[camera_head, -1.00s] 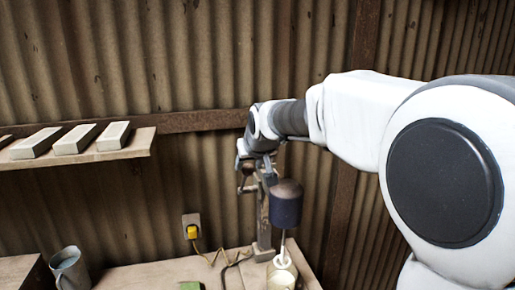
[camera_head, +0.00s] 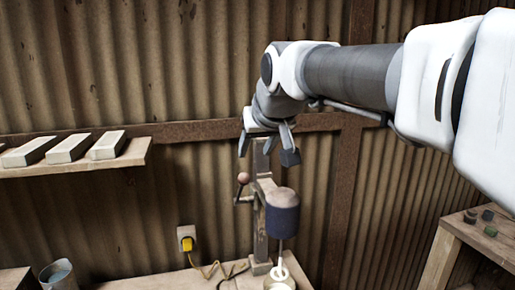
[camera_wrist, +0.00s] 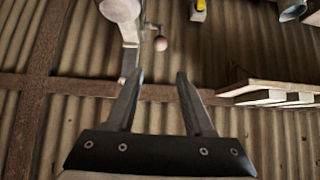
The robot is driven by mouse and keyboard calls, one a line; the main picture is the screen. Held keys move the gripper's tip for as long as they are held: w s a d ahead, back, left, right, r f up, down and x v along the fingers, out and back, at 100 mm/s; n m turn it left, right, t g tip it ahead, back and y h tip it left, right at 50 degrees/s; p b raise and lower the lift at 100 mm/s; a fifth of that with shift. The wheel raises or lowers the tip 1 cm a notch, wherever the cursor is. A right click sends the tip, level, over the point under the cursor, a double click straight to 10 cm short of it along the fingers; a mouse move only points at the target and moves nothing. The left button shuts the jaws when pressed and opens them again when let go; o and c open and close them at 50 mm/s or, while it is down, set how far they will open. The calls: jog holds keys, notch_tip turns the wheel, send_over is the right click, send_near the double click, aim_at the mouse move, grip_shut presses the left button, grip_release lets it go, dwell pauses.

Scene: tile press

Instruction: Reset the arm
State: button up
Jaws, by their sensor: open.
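My gripper (camera_head: 266,148) is open, fingers pointing down, just above the top of the press post (camera_head: 261,225) in the head view. Nothing shows between its fingers (camera_wrist: 160,78) in the wrist view. The press has a dark cylinder (camera_head: 283,215) and a side lever with a pinkish ball knob (camera_head: 243,178). The knob also shows in the wrist view (camera_wrist: 160,43), beyond the fingertips and apart from them. My arm reaches in from the right.
A wall shelf (camera_head: 75,168) at left holds several pale blocks (camera_head: 109,145). A metal jug (camera_head: 60,275) and a yellow plug (camera_head: 187,244) are lower left. A side table (camera_head: 470,235) with small pieces stands at right. A corrugated wall (camera_head: 190,70) is close behind.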

jog(key=s+d+f+m+g+h, duration=0.1)
jog(key=s+d+f, duration=0.3)
jog(key=s+f, duration=0.2)
jog(key=s+d+f+m+g, duration=0.1)
jog(key=s+d+f, duration=0.4)
jog(key=s, duration=0.5)
jog(key=s+d+f+m+g+h, duration=0.1)
jog(key=s+d+f, duration=0.4)
jog(key=s+f, duration=0.2)
jog(key=shift+s+d+h, duration=0.15)
jog(key=shift+s+h, duration=0.15)
jog(key=shift+s, duration=0.55)
